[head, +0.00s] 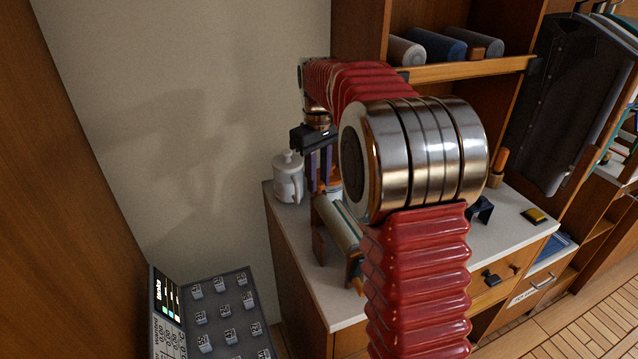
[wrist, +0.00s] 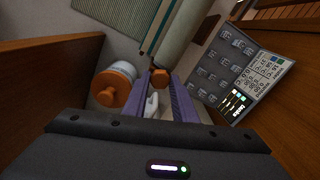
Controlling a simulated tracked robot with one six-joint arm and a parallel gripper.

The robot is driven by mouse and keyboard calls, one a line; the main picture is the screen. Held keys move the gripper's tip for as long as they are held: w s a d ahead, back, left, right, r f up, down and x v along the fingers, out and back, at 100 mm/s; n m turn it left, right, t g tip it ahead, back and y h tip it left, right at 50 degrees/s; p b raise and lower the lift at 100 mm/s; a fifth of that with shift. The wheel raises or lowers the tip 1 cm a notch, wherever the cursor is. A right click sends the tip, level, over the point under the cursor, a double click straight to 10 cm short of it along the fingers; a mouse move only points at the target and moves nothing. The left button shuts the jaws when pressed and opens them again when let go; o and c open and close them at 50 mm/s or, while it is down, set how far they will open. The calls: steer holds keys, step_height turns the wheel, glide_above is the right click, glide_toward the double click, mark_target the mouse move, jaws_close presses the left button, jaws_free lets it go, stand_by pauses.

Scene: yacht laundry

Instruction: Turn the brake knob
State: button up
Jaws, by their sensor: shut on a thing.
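The brake knob (wrist: 160,77) is a small brown-orange knob at the near end of the roller with striped cloth (wrist: 176,32) in the wrist view. My gripper (wrist: 158,82) is shut on it, with a purple finger on each side. In the head view my gripper (head: 319,186) points down at the far end of the roller (head: 339,223), which rests between wooden brackets on the counter.
A white lidded jug (head: 288,180) stands close left of my fingers on the pale counter (head: 292,222). A container with an orange knobbed top (wrist: 111,88) is beside the left finger in the wrist view. A button panel (head: 226,312) is at lower left. Rolled towels (head: 446,46) lie on the shelf.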

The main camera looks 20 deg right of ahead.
steer(key=shift+n, duration=1.7)
steer(key=shift+n, duration=1.6)
steer(key=shift+r+n, duration=0.1)
steer(key=shift+n, duration=1.9)
steer(key=shift+n, duration=1.4)
